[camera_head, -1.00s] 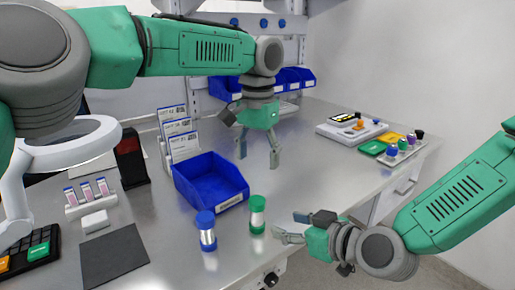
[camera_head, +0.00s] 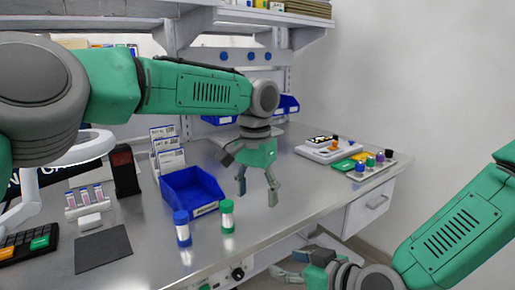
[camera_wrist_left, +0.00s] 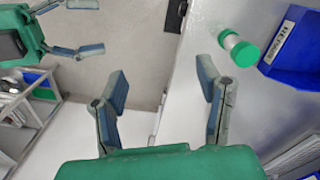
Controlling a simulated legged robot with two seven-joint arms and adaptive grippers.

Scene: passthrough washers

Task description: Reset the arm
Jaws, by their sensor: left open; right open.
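My left gripper (camera_head: 257,186) is open and empty, pointing down above the steel table, to the right of the blue bin (camera_head: 192,192). In the left wrist view its two fingers (camera_wrist_left: 165,95) stand apart with nothing between them. My right gripper (camera_head: 290,264) is open at the bottom of the head view, low beside the table's front edge; its fingers also show in the left wrist view (camera_wrist_left: 82,28). A green-capped tube (camera_head: 227,217) and a blue-capped tube (camera_head: 182,229) stand upright in front of the bin.
A tray device (camera_head: 330,150) and a row of small coloured-capped bottles (camera_head: 370,165) stand at the back right. A dark mat (camera_head: 103,249), a rack of small tubes (camera_head: 85,202) and a keypad (camera_head: 30,243) lie at the left. The table's middle right is clear.

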